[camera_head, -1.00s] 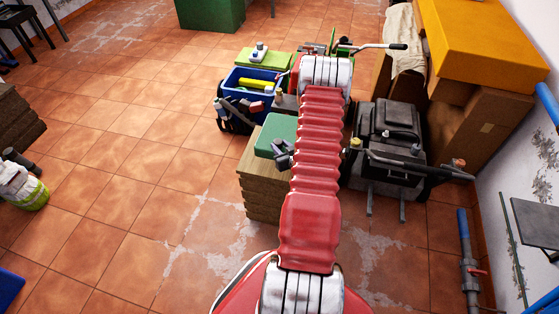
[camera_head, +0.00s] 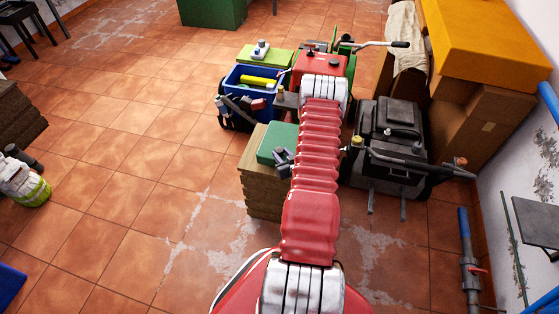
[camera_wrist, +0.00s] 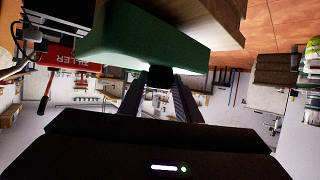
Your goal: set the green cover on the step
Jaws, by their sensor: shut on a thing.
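The green cover (camera_head: 275,142) is a flat block in the head view, over the top of the wooden step (camera_head: 262,203), a stack of brown boards. My gripper (camera_head: 284,157) is shut on the cover's near right side. In the wrist view, which appears upside down, the cover (camera_wrist: 140,42) spans the upper middle in front of the finger ends (camera_wrist: 160,75). The step's pale wood (camera_wrist: 215,20) lies close against it there. I cannot tell whether the cover touches the step. My red arm hides the step's right part.
A blue crate (camera_head: 235,84) with a yellow item stands behind the step. A black machine (camera_head: 390,145) with a handle stands to the right, a red machine (camera_head: 318,68) behind. Open tiled floor (camera_head: 130,180) lies to the left.

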